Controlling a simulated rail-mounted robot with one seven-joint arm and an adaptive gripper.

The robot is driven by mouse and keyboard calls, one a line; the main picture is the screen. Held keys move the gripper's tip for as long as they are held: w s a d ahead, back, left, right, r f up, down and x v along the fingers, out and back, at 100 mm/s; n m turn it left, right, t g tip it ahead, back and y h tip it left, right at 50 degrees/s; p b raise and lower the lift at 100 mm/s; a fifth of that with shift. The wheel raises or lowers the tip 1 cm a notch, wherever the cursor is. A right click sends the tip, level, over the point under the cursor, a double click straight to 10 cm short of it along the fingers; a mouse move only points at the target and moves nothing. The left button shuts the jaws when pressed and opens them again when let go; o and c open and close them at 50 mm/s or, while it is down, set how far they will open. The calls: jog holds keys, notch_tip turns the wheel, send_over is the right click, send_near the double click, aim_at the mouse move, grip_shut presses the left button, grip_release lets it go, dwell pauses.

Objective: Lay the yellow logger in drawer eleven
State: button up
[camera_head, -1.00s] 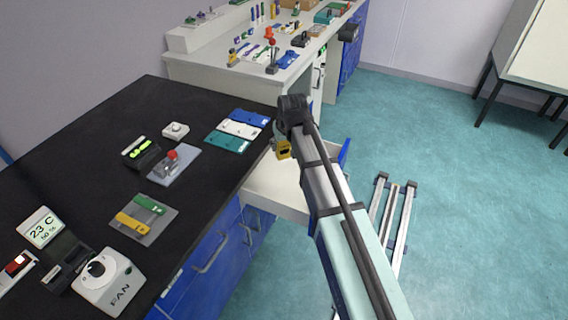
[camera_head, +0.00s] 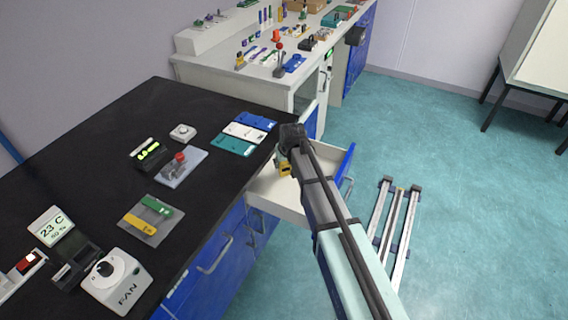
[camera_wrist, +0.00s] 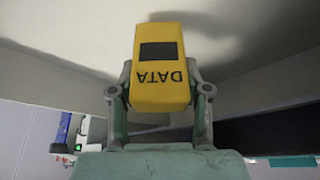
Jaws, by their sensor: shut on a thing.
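The yellow logger (camera_wrist: 160,68), with a dark screen and the word DATA, is between the two fingers of my gripper (camera_wrist: 160,100) in the wrist view. My gripper is shut on it. In the head view the logger (camera_head: 284,169) shows as a small yellow patch below my wrist, over the open drawer (camera_head: 272,198). The drawer is pulled out from under the black bench and has a pale inside and a blue front (camera_head: 347,163). Pale surfaces surround the logger in the wrist view. I cannot tell whether the logger touches the drawer floor. No drawer number is readable.
The black bench (camera_head: 100,135) edge runs close left of the drawer. Teal, white and blue plates (camera_head: 243,131) lie near that edge. A white bench (camera_head: 255,82) with many small items stands behind. Rails (camera_head: 393,225) lie on the clear floor at right.

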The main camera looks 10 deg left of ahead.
jog(key=shift+s+f, duration=0.1)
jog(key=shift+f, duration=0.45)
jog(key=shift+f, duration=0.2)
jog(key=o, duration=1.2)
jog(key=shift+r, duration=0.1)
jog(key=b+v, duration=0.1)
jog(key=v, duration=1.1)
jog(key=shift+d+r, duration=0.1)
